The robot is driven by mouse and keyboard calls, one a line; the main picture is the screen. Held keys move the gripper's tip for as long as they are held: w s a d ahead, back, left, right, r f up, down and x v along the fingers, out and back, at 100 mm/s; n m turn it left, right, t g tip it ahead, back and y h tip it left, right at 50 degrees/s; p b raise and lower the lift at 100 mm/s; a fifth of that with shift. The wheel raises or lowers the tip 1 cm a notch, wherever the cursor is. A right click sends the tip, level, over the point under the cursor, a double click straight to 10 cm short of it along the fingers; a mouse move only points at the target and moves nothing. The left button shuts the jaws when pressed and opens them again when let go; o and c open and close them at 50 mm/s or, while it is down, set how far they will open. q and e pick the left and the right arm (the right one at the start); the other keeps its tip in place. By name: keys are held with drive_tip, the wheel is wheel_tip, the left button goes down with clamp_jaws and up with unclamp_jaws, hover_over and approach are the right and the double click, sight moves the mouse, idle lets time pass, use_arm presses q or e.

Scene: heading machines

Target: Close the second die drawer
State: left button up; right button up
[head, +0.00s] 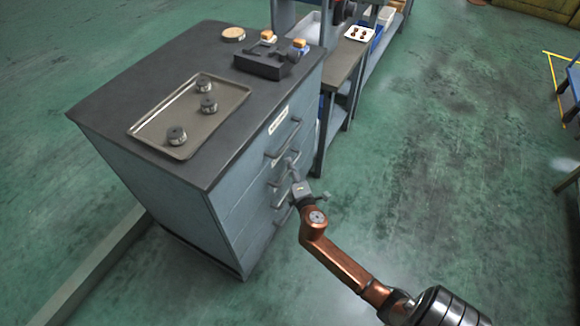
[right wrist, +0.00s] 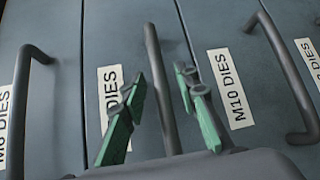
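A grey cabinet (head: 215,205) has a stack of drawers with bar handles on its right-hand face. My right gripper (head: 292,166) is at the drawer handles, around the middle of the stack. In the right wrist view, its two green-padded fingers (right wrist: 160,95) are apart, one on each side of a dark bar handle (right wrist: 154,65). I see no clear contact with the handle. That drawer's label (right wrist: 111,90) is partly covered by a finger; only "DIES" is readable. The neighbouring drawer is labelled M10 DIES (right wrist: 230,90). The drawer fronts look nearly flush. My left gripper is not in view.
A metal tray (head: 150,128) with several round parts lies on the cabinet top, near a black block (head: 262,66). A shelf bench (head: 342,75) stands beyond the cabinet.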

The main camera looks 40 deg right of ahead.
drive_tip(key=v, duration=1.1)
